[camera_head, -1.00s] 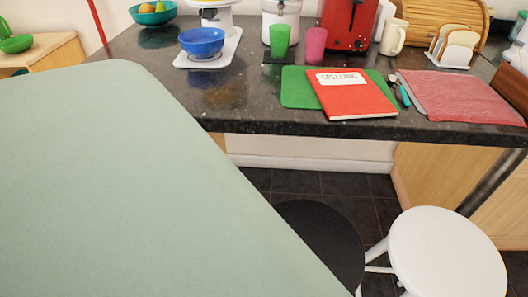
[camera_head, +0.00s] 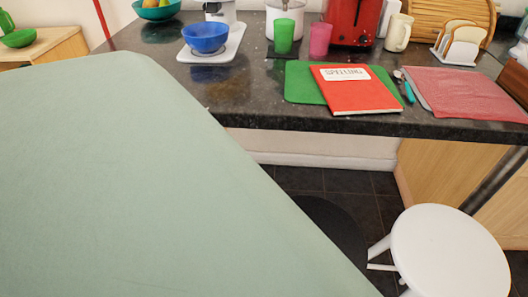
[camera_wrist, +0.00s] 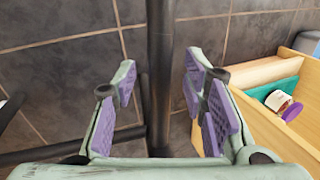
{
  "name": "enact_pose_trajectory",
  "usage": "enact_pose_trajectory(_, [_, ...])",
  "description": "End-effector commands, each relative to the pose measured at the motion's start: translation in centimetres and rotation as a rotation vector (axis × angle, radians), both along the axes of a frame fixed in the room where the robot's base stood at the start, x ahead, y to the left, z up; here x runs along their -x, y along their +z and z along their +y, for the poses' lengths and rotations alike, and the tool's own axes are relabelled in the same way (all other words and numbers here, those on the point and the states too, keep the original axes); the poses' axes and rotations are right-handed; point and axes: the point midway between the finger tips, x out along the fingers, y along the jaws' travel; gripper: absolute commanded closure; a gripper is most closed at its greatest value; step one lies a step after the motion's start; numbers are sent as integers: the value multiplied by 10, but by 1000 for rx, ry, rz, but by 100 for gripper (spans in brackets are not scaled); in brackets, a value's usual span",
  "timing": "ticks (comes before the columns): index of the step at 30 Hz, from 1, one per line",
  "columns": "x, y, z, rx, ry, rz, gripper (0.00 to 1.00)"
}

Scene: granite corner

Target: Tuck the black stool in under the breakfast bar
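The black stool's round seat (camera_head: 336,232) shows in the head view, left of the white stool and in front of the breakfast bar (camera_head: 330,120). Its left part is hidden behind a large pale green surface, which seems to be my arm. In the wrist view my gripper (camera_wrist: 161,85) is open, its purple-padded fingers apart. A dark upright post (camera_wrist: 160,60), apparently a stool leg, stands in the gap between the fingers, with dark bars near its foot. I cannot tell whether the pads touch it. My gripper is not visible in the head view.
A white stool (camera_head: 450,250) stands close to the black stool's right. A metal bar leg (camera_head: 492,182) is beyond it. Dark tiled floor (camera_head: 345,181) is clear under the counter. An open wooden drawer (camera_wrist: 262,118) is right of my gripper. A red book (camera_head: 355,92) lies on the counter.

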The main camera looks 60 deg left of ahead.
Motion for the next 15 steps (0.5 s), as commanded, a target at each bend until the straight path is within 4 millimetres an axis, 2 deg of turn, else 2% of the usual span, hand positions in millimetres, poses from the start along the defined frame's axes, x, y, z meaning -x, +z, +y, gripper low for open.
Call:
enact_pose_trajectory(11, [1, -5, 1, -1, 0, -1, 61])
enact_pose_trajectory(15, [1, -5, 1, 0, 0, 0, 70])
